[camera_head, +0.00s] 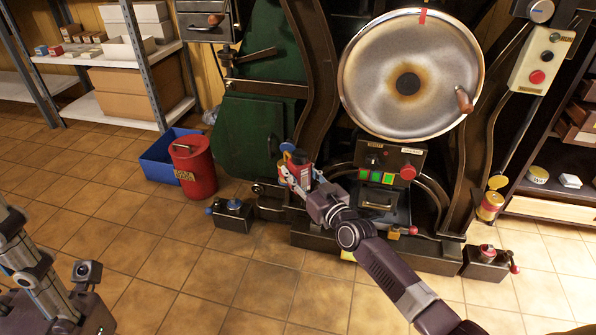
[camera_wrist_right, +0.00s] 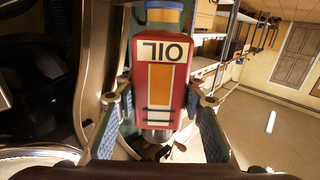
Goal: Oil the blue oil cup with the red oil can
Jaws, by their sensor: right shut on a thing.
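My right gripper (camera_head: 304,188) is shut on the red oil can (camera_head: 299,170), at the machine's left lower side. In the right wrist view, the can (camera_wrist_right: 147,80) sits between the fingers (camera_wrist_right: 158,118), its OIL label upside down in the picture. I cannot tell its exact tilt. The blue oil cup (camera_head: 287,147) shows only as a blue round part just above and left of the can; the rest is hidden behind the can. Whether spout and cup touch is hidden.
A red bin (camera_head: 194,168) and a blue crate (camera_head: 158,158) stand left of the machine. A small box with a blue knob (camera_head: 234,214) is on the floor nearby. The tiled floor in front is mostly clear.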

